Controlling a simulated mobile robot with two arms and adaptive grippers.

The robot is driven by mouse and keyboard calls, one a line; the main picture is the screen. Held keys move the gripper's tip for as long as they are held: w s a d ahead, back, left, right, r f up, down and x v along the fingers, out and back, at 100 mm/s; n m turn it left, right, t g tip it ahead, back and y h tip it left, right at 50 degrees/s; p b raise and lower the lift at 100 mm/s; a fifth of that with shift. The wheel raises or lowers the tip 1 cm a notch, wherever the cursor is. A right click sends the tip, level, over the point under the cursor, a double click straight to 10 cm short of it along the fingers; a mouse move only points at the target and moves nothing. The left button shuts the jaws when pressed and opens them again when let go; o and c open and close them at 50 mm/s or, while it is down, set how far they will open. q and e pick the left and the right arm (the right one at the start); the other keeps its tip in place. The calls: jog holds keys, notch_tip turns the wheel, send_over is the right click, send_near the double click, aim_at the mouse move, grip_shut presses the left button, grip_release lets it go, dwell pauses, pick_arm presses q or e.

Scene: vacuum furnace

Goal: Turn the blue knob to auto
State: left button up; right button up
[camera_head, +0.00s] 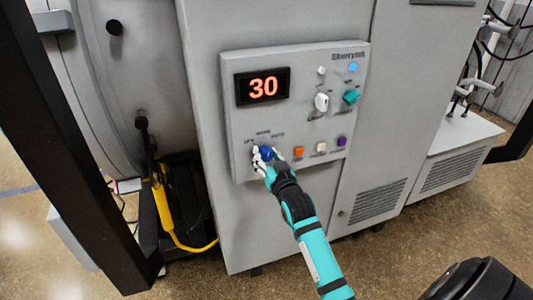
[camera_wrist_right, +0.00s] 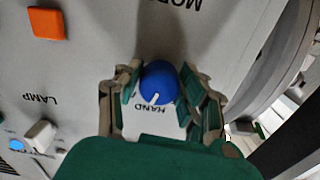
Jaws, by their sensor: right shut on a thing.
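The blue knob (camera_head: 267,153) is at the lower left of the grey control panel (camera_head: 240,130). My right gripper (camera_head: 261,157) is at the knob, its arm coming up from below. In the right wrist view the knob (camera_wrist_right: 159,80) sits between the fingers of the right gripper (camera_wrist_right: 165,88), which is shut on it. The knob's white pointer line points down and slightly left in that view, toward the HAND label (camera_wrist_right: 147,105). The AUTO label cannot be read in the wrist view. My left gripper is not in view.
A red display (camera_head: 263,86) reads 30. An orange button (camera_head: 299,151), a white one (camera_head: 321,148) and a purple one (camera_head: 341,141) lie right of the knob. A white knob (camera_head: 321,102) and a teal knob (camera_head: 351,97) are above. A dark post (camera_head: 75,150) stands at left.

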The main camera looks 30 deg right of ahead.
jog(key=m+p, duration=0.1)
jog(key=m, duration=0.3)
jog(key=shift+r+p, duration=0.1)
jog(key=shift+p, duration=0.25)
jog(key=shift+m+p, duration=0.4)
jog(key=shift+m, duration=0.8)
jog(key=o, duration=1.2)
